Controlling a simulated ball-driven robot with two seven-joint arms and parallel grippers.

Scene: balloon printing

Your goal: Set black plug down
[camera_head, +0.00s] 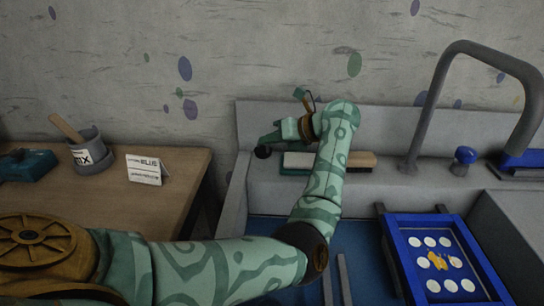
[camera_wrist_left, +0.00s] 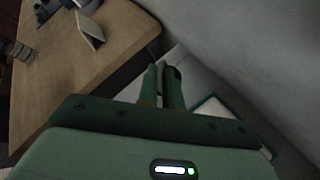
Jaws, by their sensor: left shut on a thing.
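The black plug (camera_head: 263,152) is a small dark round thing at the tip of my left gripper (camera_head: 276,142), at the back left corner of the grey sink unit. My left gripper is shut on it, close to the ledge; I cannot tell whether the plug touches the ledge. In the left wrist view the two green fingers (camera_wrist_left: 161,88) are close together, with a dark patch at their tips. The fingers hide much of the plug there. My right gripper is in neither view.
A green-and-white block (camera_head: 298,160) and a brown brush-like thing (camera_head: 361,159) lie on the sink ledge (camera_head: 390,181), right of my gripper. A tap (camera_head: 416,120) stands farther right. A blue frame (camera_head: 405,255) sits over the basin. A wooden table (camera_head: 190,180) holds a cup (camera_head: 92,155) and card (camera_head: 144,170).

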